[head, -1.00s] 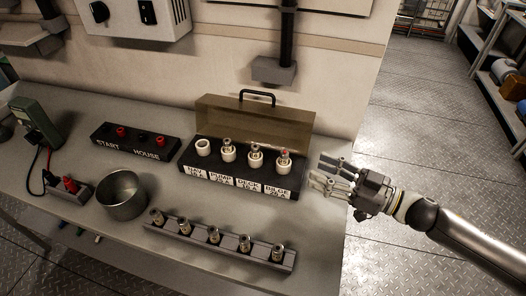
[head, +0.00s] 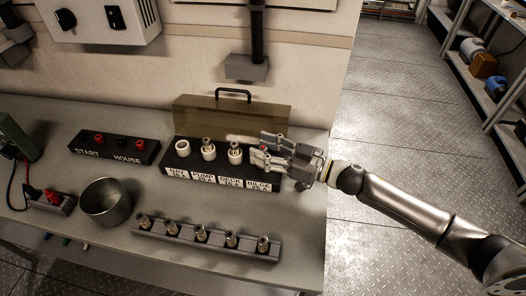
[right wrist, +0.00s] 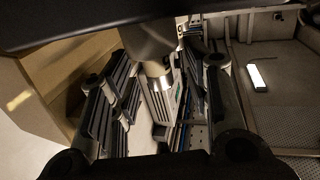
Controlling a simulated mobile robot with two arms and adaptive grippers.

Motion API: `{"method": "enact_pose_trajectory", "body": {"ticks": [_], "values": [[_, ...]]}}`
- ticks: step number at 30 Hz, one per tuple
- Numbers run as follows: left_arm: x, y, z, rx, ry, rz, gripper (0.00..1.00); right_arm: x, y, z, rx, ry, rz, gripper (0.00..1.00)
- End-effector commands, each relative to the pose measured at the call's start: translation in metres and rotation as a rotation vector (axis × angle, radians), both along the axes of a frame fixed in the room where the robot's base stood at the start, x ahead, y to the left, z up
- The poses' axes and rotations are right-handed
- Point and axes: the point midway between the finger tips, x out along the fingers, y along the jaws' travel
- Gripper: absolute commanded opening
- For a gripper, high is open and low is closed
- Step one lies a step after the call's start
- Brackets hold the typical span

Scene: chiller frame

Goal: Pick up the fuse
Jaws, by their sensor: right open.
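The fuse block (head: 215,179) stands on the bench with labelled sockets. The NAV socket (head: 183,148) at its left looks empty. Fuses stand in the PUMP socket (head: 208,148) and the DECK socket (head: 235,152). The BILGE fuse at the right end, with a red mark on top, is mostly hidden behind my right gripper (head: 260,148). That gripper is open, its fingers on either side of this fuse. In the right wrist view a metal-capped cylinder (right wrist: 155,68), apparently the fuse, shows between the spread fingers (right wrist: 162,100). My left gripper is not in view.
A rail (head: 205,240) with several upright fuses lies in front of the block. A metal bowl (head: 106,204) stands to its left. The raised cover (head: 230,119) with a handle is behind the sockets. A START/HOUSE box (head: 115,147) sits at left.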

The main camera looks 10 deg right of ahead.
Motion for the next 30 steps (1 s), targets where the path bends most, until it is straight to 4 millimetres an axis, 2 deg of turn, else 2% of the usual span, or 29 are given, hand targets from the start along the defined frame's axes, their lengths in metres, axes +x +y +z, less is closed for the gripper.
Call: {"method": "enact_pose_trajectory", "body": {"ticks": [9, 19, 30], "values": [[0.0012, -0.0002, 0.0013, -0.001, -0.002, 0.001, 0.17, 0.0039, 0.0045, -0.0007, -0.001, 0.001, -0.001, 0.43], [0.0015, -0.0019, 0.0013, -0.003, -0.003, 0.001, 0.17, 0.0037, 0.0044, -0.0005, -0.001, 0.001, -0.001, 0.01], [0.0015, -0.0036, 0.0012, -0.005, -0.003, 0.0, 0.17, 0.0038, 0.0043, 0.003, -0.002, -0.001, 0.0, 0.0]]}}
